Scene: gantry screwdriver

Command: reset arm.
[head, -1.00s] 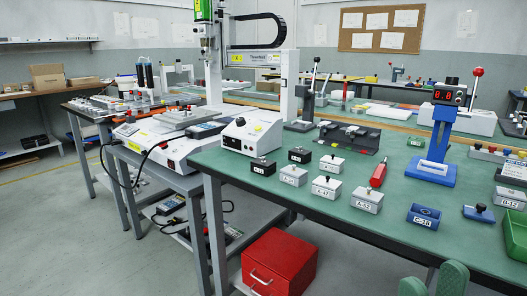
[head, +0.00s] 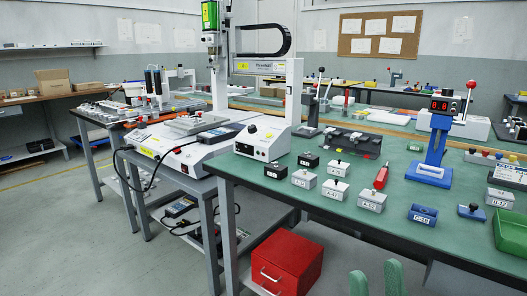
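My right gripper (head: 376,281) shows at the bottom edge as two green finger pads. They stand apart with a gap between them and nothing visible in it, in front of the green-topped bench's front edge. The rest of that arm is out of frame. My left gripper is not in view. The gantry screwdriver (head: 210,20) with its green top unit hangs from the white gantry frame (head: 293,95) at the left of the bench.
The green bench (head: 300,205) holds several small labelled blocks, a red-handled tool (head: 381,177), a blue press (head: 436,150) and a white control box (head: 262,138). A green bin (head: 511,232) stands at the right edge. A red box (head: 285,262) sits below the bench. Floor at left is clear.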

